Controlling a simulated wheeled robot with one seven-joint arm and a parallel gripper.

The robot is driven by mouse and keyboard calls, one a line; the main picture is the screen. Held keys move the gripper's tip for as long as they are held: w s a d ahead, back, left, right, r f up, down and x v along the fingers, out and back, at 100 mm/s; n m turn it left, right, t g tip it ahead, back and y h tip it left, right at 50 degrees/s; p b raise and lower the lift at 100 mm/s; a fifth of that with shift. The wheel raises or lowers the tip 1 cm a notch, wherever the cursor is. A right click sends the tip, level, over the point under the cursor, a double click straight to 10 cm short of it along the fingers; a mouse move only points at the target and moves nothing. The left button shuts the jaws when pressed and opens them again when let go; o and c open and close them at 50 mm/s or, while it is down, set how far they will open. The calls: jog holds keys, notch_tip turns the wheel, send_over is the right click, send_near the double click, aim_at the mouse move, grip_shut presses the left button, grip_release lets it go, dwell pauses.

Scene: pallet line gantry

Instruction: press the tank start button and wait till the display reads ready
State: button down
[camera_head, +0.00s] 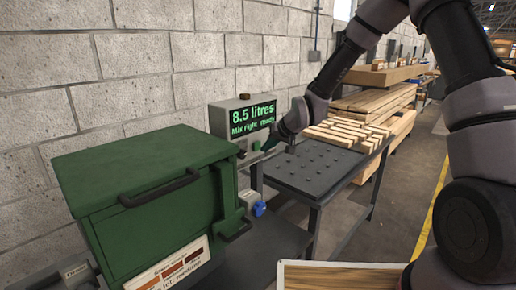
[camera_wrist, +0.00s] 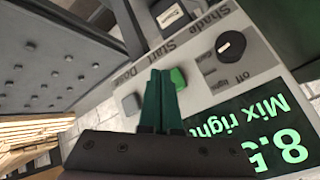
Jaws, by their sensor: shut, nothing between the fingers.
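The grey control box (camera_head: 218,120) stands behind the green tank (camera_head: 140,185). Its lit display (camera_head: 252,119) reads "8.5 litres" and "Mix right ready" in green; part of it also shows upside down in the wrist view (camera_wrist: 262,128). The green start button (camera_wrist: 178,79) is on the panel near the "Start" label. My gripper (camera_wrist: 161,73) is shut and empty, with its green fingertips right beside the start button and partly covering it. I cannot tell whether they touch it.
A dial (camera_wrist: 231,46) labelled "Shade" is on the same panel. A dark studded table (camera_head: 310,170) stands right of the box, with wooden strips (camera_head: 345,133) at its far end. Stacked planks lie beyond. A block wall (camera_head: 150,60) runs behind.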

jog(key=shift+w+a, duration=0.1)
jog(key=shift+a, duration=0.05)
jog(key=shift+w+a, duration=0.15)
jog(key=shift+a, duration=0.05)
jog(key=shift+w+a, duration=0.35)
jog(key=shift+a, duration=0.05)
dwell(1.0)
dwell(0.3)
jog(key=shift+s+d, duration=0.6)
jog(key=shift+d, duration=0.1)
jog(key=shift+s+d, duration=0.8)
jog(key=shift+d, duration=0.2)
jog(key=shift+s+d, duration=0.75)
jog(key=shift+d, duration=0.25)
jog(key=shift+r, duration=0.1)
